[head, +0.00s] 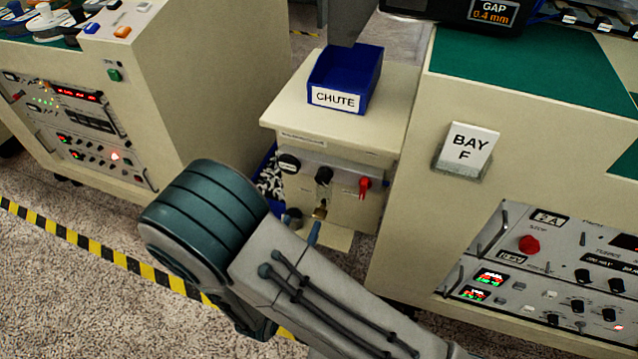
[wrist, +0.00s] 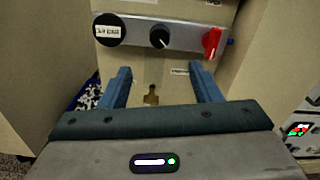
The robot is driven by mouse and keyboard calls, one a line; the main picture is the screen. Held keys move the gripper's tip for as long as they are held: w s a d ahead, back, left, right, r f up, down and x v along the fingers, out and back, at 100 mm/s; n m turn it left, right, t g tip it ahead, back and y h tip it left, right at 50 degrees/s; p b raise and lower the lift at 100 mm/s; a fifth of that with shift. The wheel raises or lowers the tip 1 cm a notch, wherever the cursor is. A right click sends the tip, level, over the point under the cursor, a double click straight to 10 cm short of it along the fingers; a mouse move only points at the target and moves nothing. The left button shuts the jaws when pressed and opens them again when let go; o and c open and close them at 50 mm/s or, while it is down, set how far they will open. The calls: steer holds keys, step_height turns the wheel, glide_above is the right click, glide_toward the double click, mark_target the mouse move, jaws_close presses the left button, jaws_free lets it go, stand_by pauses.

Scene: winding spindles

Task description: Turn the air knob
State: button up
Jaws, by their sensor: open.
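In the wrist view, a small cream cabinet front carries a grey strip with a black round knob with a white pointer line (wrist: 159,39) in the middle. A black disc with a small white label (wrist: 108,29) is at its left, and a red lever (wrist: 211,42) at its right. The knob also shows in the head view (head: 323,175). I cannot read which control is marked air. My gripper (wrist: 160,72) is open and empty, its two blue fingers apart, pointing at the cabinet just below the knob. The fingers show partly in the head view, behind my arm.
A brass fitting (wrist: 151,96) sits on the cabinet below the strip. A blue chute bin (head: 345,80) stands on the cabinet top. The large Bay F cabinet (head: 405,225) closes the right side, and another machine (head: 215,90) stands left. Striped floor tape (head: 120,263) runs in front.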

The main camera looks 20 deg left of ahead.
mark_target(321, 180)
steer(key=w, duration=0.9)
steer(key=w+d, duration=0.1)
steer(key=w, duration=0.3)
steer(key=shift+w+b, duration=0.3)
steer(key=shift+b, duration=0.05)
steer(key=c, duration=1)
